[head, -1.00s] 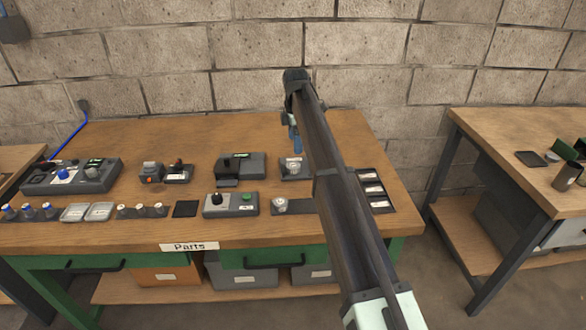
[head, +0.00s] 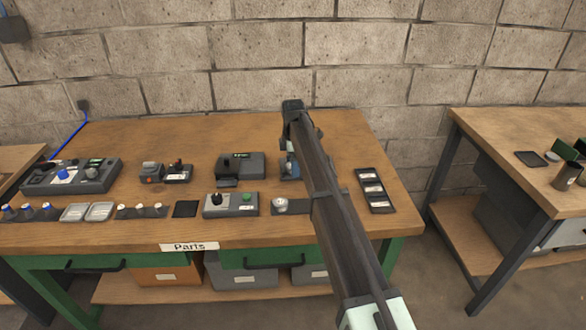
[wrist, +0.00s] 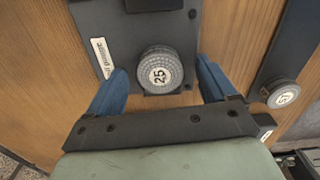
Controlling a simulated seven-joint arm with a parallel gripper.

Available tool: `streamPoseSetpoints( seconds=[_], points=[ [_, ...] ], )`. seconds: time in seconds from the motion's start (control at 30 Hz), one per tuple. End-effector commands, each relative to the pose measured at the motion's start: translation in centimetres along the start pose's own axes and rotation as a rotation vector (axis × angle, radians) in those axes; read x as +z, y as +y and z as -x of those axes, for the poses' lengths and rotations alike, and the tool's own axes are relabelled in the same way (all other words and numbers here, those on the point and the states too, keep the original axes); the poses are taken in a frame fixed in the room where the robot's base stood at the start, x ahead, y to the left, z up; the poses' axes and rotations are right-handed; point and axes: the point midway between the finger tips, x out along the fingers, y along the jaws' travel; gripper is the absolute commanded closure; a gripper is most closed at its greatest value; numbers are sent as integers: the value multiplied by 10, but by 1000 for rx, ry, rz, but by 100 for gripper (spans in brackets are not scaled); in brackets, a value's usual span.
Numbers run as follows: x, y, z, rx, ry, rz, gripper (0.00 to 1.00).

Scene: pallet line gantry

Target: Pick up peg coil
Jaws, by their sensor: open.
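My gripper (wrist: 160,70) is open, its two blue fingers on either side of a round, knurled grey piece (wrist: 159,69) in the wrist view. The piece has a white top marked 25 and sits on a dark plate (wrist: 97,18) with a white label, too blurred to read surely. I cannot tell whether this piece is the peg coil.
A dark strip with a second round piece (wrist: 283,94) lies close to the right finger. On the bench (head: 340,130), a dark tray (head: 375,190) with labelled slots is to the right. Control boxes (head: 240,168) stand to the left. The bench's back is clear.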

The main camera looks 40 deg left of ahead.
Motion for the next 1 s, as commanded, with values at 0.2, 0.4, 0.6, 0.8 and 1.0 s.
streamPoseSetpoints(
  seconds=[0.2,0.4,0.6,0.8,1.0],
  points=[
    [0,0,0,0,0,0,24],
    [0,0,0,0,0,0,43],
    [0,0,0,0,0,0,62],
    [0,0,0,0,0,0,81],
    [0,0,1,0,0,0,87]
  ],
)
